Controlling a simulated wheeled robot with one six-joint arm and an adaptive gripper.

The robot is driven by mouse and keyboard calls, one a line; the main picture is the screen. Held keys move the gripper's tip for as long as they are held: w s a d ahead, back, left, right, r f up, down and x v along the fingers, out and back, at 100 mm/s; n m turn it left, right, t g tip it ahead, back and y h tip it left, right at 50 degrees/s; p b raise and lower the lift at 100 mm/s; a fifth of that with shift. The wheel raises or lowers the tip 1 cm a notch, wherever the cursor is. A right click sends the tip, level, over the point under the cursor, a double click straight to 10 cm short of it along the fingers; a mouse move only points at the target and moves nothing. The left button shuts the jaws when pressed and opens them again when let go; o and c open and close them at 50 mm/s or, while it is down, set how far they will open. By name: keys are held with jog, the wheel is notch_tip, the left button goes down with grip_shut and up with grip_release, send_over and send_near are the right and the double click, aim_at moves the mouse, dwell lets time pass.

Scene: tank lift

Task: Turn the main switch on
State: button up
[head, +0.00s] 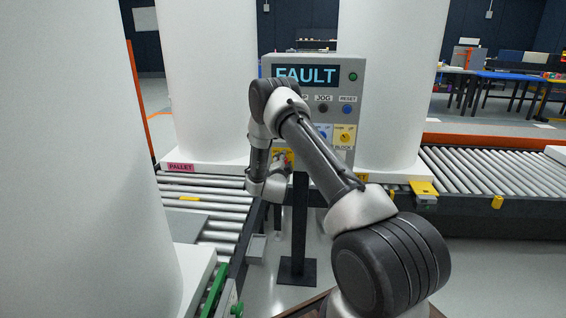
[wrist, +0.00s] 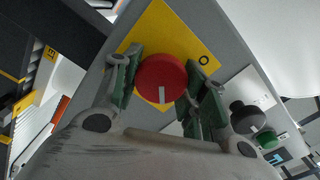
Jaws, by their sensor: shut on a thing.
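The main switch is a red round knob (wrist: 161,77) on a yellow plate (wrist: 157,35) in the wrist view. A white mark on the knob points toward the bottom of the picture. An "O" is printed on the plate at the upper right of the knob. My gripper (wrist: 160,84) has its green-padded fingers on both sides of the knob and is shut on it. In the head view my gripper (head: 281,162) is at the lower left of the grey control panel (head: 357,100), and the arm hides most of the switch there. The panel's display (head: 306,75) reads FAULT.
The panel also bears a green lamp (head: 352,76), a blue RESET button (head: 347,110) and a yellow-plated selector (head: 345,136). Large white tanks (head: 80,150) stand on both sides. Roller conveyors lie at left (head: 215,190) and right (head: 480,168).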

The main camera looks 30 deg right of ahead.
dwell(0.4)
jog(key=o, duration=1)
jog(key=shift+o, duration=0.2)
jog(key=v, duration=1.2)
